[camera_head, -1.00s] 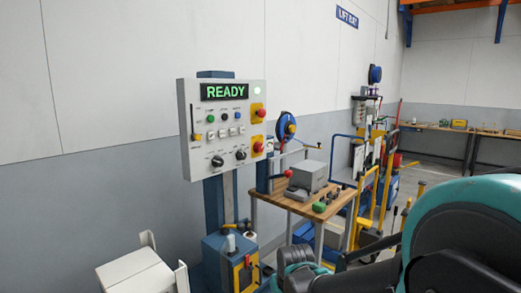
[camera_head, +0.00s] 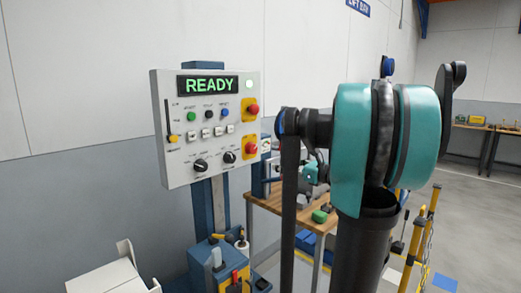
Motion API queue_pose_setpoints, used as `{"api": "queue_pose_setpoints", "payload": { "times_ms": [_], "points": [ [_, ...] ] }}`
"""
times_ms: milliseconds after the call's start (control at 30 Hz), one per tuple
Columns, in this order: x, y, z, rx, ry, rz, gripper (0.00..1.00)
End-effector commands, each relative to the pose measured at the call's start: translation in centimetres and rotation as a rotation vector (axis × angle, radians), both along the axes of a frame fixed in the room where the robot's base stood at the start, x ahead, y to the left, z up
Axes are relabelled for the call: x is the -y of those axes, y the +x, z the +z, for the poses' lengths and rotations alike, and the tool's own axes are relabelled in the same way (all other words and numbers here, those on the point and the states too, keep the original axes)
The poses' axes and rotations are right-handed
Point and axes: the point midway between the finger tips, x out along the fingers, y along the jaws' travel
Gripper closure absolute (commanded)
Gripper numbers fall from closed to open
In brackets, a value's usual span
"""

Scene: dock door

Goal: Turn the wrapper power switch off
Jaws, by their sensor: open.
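A light grey control panel (camera_head: 180,178) stands on a blue post left of centre, with its green READY display (camera_head: 208,85) and a round lamp lit. It has two black rotary knobs (camera_head: 200,165), a row of small white switches (camera_head: 206,133), coloured buttons, two red buttons on yellow plates (camera_head: 252,110) and a slider with a yellow knob (camera_head: 173,138). The labels are too small to read, so I cannot tell which control is the power switch. I cannot make out my gripper's fingers.
A wooden workbench (camera_head: 266,203) with a green item (camera_head: 319,216) stands behind my arm, partly hidden. A blue box (camera_head: 205,255) is below the panel, with a white stand (camera_head: 115,276) to its left. The space before the panel's face looks clear.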

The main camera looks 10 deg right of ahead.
Motion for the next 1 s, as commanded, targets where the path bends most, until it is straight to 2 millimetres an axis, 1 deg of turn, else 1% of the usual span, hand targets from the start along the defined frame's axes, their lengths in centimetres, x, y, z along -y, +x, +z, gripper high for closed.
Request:
{"api": "queue_pose_setpoints", "payload": {
  "times_ms": [33,100,233,367,800,1000],
  "points": [
    [0.7,0.3,0.7,-0.003,0.041,-0.011,0.39],
    [1.1,0.6,1.3,-0.005,0.078,-0.017,0.39],
    [0.6,1.4,1.5,-0.007,0.091,-0.017,0.39],
    [-0.7,3.0,1.4,-0.006,0.088,-0.015,0.39],
    [-5.9,10.0,1.4,-0.006,0.086,-0.014,0.39],
    [-7.8,12.8,1.4,-0.006,0.086,-0.016,0.39]
  ]
}}
